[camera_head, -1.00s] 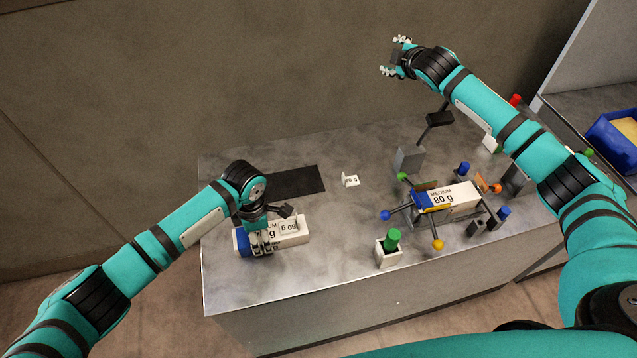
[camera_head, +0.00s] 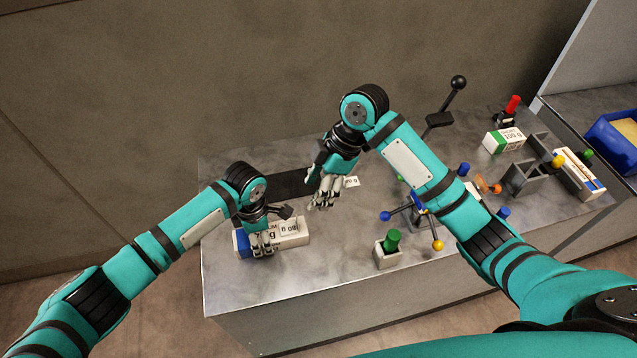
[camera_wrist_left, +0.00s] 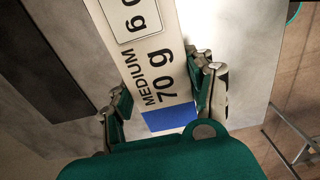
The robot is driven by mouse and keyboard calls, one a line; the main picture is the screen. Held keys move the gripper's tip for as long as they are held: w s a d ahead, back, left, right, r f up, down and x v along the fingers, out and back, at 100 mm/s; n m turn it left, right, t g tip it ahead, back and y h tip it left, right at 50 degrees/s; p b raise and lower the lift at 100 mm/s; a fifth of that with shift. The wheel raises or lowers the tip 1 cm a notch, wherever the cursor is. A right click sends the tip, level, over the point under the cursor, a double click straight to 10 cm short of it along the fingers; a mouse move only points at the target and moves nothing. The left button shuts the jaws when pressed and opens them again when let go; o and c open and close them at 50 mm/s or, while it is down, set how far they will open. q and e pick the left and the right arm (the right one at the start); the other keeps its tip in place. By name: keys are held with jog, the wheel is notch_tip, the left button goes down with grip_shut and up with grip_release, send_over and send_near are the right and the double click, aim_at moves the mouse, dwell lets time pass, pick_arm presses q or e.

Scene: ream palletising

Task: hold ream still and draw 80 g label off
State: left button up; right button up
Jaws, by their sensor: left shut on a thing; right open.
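A white ream (camera_head: 297,238) with a blue end lies at the left of the bench. In the left wrist view the ream (camera_wrist_left: 150,70) reads "MEDIUM 70 g". My left gripper (camera_head: 261,244) is shut on the ream near the blue end, fingers on both long sides. My right gripper (camera_head: 322,202) is open and empty, above the bench to the right of the ream, apart from the label.
Another small 80 g label (camera_head: 352,182) is partly hidden behind my right gripper. A dark mat (camera_head: 280,186) lies behind the ream. A green-topped holder (camera_head: 389,245) and a fixture with coloured knobs (camera_head: 414,212) stand to the right, partly covered by my right arm.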

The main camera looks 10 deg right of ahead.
jog(key=x, duration=1.1)
jog(key=shift+f, duration=0.25)
jog(key=shift+c, duration=0.3)
grip_shut()
jog(key=c, duration=0.7)
grip_release()
jog(key=shift+c, duration=0.2)
grip_shut()
jog(key=shift+w, duration=0.1)
jog(key=shift+r, duration=0.15)
jog(key=shift+r, duration=2.15)
jog(key=shift+r, duration=0.15)
